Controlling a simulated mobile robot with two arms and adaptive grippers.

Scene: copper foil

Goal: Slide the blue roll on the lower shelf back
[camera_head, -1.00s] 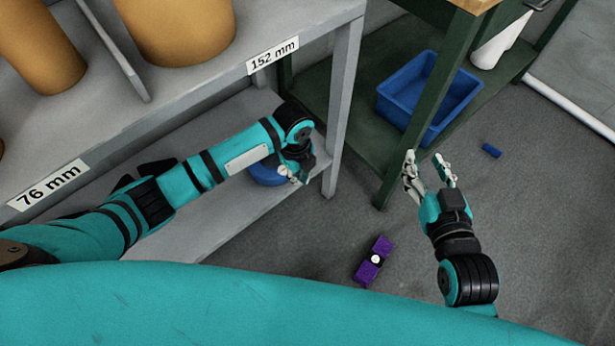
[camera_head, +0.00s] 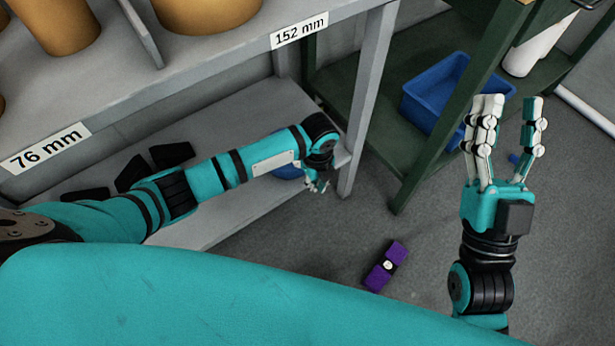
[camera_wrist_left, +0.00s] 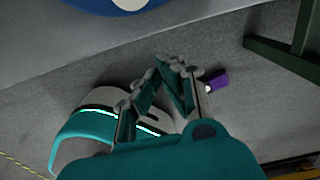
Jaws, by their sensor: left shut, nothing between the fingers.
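The blue roll (camera_head: 288,171) lies on the grey lower shelf (camera_head: 240,205), near its right end. My left arm and wrist hide most of it in the head view. In the left wrist view part of the blue roll (camera_wrist_left: 97,4), with a pale centre, shows at the top edge. My left gripper (camera_head: 321,186) is shut and empty, at the shelf's front edge just right of the roll. It also shows in the left wrist view (camera_wrist_left: 168,62), apart from the roll. My right gripper (camera_head: 512,105) is open and empty, raised at the right.
A grey shelf post (camera_head: 366,105) stands just right of my left gripper. The upper shelf (camera_head: 215,50) is above my left arm. A green bench (camera_head: 405,170) holds a blue bin (camera_head: 432,95). A purple object (camera_head: 386,266) lies on the open floor.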

